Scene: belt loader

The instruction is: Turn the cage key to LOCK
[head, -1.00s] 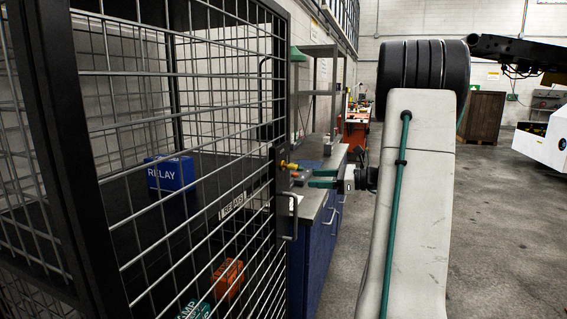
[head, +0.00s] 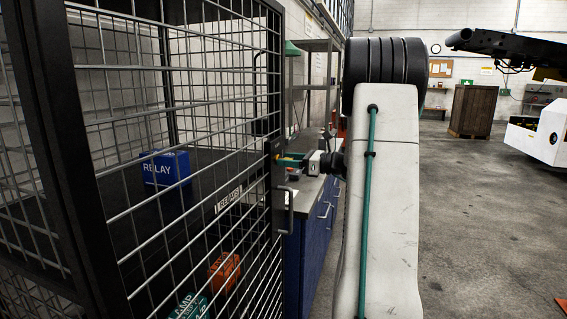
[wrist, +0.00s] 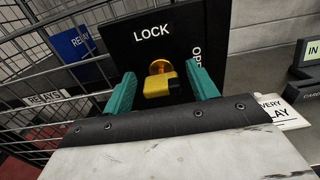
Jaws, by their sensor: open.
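The yellow cage key (wrist: 160,86) sits in a brass cylinder on the black lock plate (wrist: 148,52), which is marked LOCK at the top and OPEN, partly hidden, at the right. I cannot tell exactly which mark the key points to. My gripper (wrist: 162,78) is open, with one green finger on each side of the key and visible gaps to both. In the head view my gripper (head: 290,160) reaches the lock plate on the cage door's edge, and the key is mostly hidden there.
The mesh cage (head: 190,110) fills the left and holds a blue RELAY box (head: 166,170), an orange box (head: 224,272) and a green box (head: 190,307). A door handle (head: 287,210) sticks out below the lock.

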